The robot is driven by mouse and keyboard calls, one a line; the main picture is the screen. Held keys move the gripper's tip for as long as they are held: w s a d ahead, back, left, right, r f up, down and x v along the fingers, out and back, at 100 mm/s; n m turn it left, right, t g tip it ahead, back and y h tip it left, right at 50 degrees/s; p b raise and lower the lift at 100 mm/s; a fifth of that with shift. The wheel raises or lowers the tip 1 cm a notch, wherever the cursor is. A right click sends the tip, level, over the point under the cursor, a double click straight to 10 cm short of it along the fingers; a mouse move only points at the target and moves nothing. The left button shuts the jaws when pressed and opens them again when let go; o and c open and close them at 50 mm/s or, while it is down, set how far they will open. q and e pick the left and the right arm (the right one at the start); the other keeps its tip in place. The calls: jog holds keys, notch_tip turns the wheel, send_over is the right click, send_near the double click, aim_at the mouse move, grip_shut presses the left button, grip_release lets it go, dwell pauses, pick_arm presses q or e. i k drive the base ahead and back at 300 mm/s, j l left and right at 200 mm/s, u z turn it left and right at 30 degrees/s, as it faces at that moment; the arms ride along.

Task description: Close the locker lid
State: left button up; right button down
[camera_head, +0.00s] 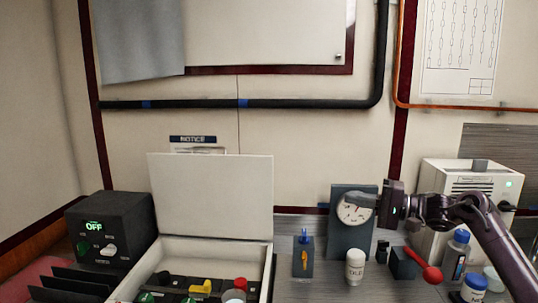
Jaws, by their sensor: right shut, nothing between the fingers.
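The locker (190,253) is a pale open-topped box at the bottom, left of centre. Its lid (212,195) is a flat white panel standing open, nearly upright at the box's back edge. My right gripper (356,200) is shut and empty, pointing left in front of a round gauge, to the right of the lid and clear of it. My left gripper is not in view.
Inside the locker are green, yellow and red-topped parts (200,287). A black box (110,230) marked OFF stands to the left. Right of the locker are a small switch block (303,257), the gauge stand (345,240), a white bottle (355,267) and a red-knobbed lever (432,274).

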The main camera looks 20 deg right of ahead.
aim_at(219, 196)
jog(key=i, duration=1)
